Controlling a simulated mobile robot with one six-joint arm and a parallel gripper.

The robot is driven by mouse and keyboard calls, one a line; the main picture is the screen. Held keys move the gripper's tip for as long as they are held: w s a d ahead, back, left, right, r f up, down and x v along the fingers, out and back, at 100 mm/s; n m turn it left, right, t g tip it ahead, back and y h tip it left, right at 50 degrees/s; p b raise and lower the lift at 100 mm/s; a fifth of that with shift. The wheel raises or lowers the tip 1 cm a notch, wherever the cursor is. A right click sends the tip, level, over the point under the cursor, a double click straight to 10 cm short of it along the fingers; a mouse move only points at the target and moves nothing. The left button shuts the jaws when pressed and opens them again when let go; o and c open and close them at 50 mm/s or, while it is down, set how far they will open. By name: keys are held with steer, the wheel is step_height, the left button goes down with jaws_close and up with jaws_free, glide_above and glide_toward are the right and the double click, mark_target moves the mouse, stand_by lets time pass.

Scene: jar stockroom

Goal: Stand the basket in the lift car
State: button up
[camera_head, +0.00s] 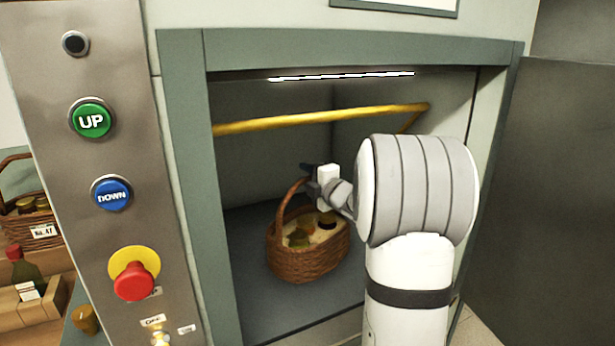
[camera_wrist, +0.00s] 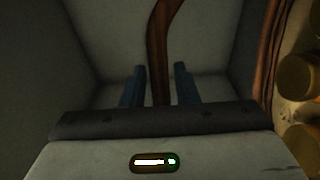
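The brown wicker basket (camera_head: 305,262) is upright inside the lift car (camera_head: 265,310), seemingly resting on its grey floor. My gripper (camera_head: 308,171) is at the top of the basket's arched handle (camera_head: 280,212). In the wrist view the handle (camera_wrist: 163,45) passes between the two dark blue fingers of my gripper (camera_wrist: 159,85), with a narrow gap on each side. The fingers look open around the handle. Jar lids (camera_wrist: 297,76) show at the right edge there.
A yellow bar (camera_head: 320,117) runs across the car above the basket. The lift's green frame (camera_head: 199,200) surrounds the opening. A panel at the left has an UP button (camera_head: 91,118), a DOWN button (camera_head: 111,193) and a red stop button (camera_head: 134,281). A dark door (camera_head: 555,190) stands at the right.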

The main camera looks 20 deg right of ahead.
steer(key=shift+o, duration=0.8)
steer(key=s+d+b, duration=0.1)
steer(key=s+d, duration=0.1)
steer(key=s, duration=1)
steer(key=s+a+f+m+g+h, duration=0.1)
steer(key=s+a+f+m+g, duration=0.6)
steer(key=s+a+m, duration=0.3)
steer(key=s+a+f+m+g+h, duration=0.1)
steer(key=s+a+f+m+g, duration=0.6)
steer(key=s, duration=0.7)
steer(key=a+m+g, duration=0.1)
steer(key=a+m, duration=0.1)
steer(key=a, duration=0.1)
steer(key=shift+a+f+m+h, duration=0.25)
steer(key=shift+a+m+h, duration=0.1)
steer(key=shift+m+h, duration=0.05)
steer(key=shift+r, duration=0.1)
